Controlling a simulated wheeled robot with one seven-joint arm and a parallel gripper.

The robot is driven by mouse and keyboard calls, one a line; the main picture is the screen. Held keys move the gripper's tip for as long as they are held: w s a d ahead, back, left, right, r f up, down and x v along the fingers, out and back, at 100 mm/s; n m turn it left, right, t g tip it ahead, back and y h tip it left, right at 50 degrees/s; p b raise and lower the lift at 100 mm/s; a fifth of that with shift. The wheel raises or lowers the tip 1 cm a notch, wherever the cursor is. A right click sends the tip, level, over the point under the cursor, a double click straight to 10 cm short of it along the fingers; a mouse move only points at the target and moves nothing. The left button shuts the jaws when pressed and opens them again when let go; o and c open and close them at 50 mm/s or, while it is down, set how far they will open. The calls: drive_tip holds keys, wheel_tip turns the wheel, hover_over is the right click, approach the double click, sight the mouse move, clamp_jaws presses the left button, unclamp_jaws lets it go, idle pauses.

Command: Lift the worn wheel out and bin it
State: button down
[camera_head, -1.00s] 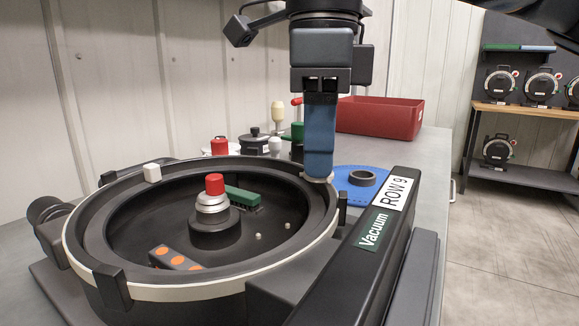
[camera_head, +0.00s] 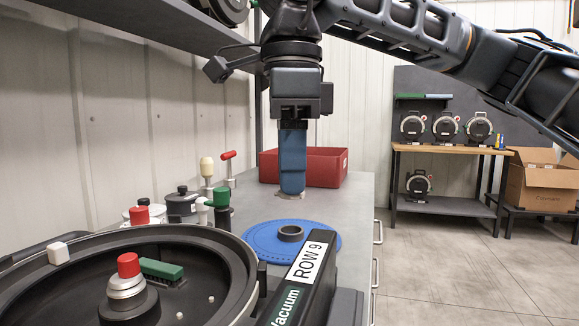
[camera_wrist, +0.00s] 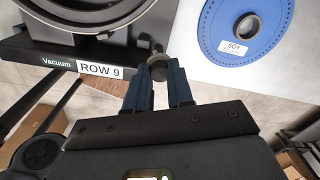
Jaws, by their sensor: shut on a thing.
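My gripper (camera_head: 291,190) points down over the bench, in front of the red bin (camera_head: 330,168). In the wrist view, my gripper (camera_wrist: 160,80) is shut on a small grey round part (camera_wrist: 158,66), which looks like the worn wheel. In the head view the fingers mostly hide it; only a pale edge shows at their tips. The open black meter housing (camera_head: 215,255) is at the lower left, with a red-capped hub (camera_head: 128,275) and a green brush (camera_head: 161,269) inside.
A blue disc (camera_head: 262,246) with a dark ring (camera_head: 290,233) lies on the bench. A black Vacuum ROW 9 arm (camera_head: 300,290) projects beside the housing. Knobbed tools (camera_head: 207,178) and a lidded pot (camera_head: 183,205) stand at left. A shelf overhangs the upper left.

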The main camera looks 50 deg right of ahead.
drive_tip(key=shift+r, duration=0.15)
drive_tip(key=shift+r+p, duration=2.35)
drive_tip(key=shift+r, duration=1)
